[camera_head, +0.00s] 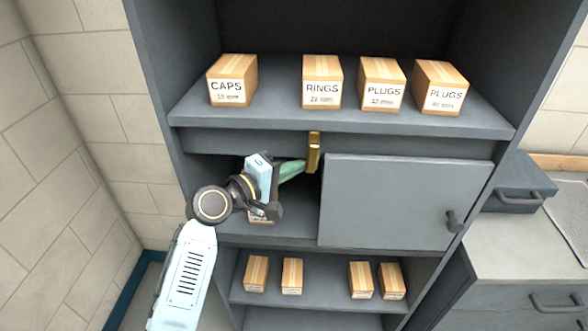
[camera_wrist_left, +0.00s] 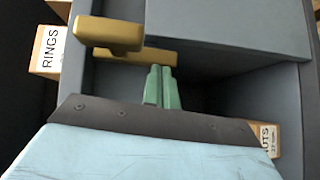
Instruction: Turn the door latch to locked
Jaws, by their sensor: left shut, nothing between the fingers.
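The brass latch (camera_head: 314,152) sits on the cabinet's front rail, upright, by the upper left corner of the grey door (camera_head: 400,200). In the left wrist view it shows as a thick brass piece (camera_wrist_left: 110,34) with a second brass bar (camera_wrist_left: 140,54) beyond it. My left gripper (camera_head: 303,166) has its green fingers shut and empty, reaching in from the left beside the latch's lower part. In the wrist view the closed fingertips (camera_wrist_left: 160,70) meet the brass bar's outline; I cannot tell whether they touch. My right gripper is not in view.
The door covers the right of the middle compartment; a black knob (camera_head: 455,221) is on its right. The left part is open, with a box (camera_head: 262,218) partly behind my gripper. Boxes labelled caps (camera_head: 232,81), rings (camera_head: 322,83) and plugs stand above. Several smaller boxes stand below.

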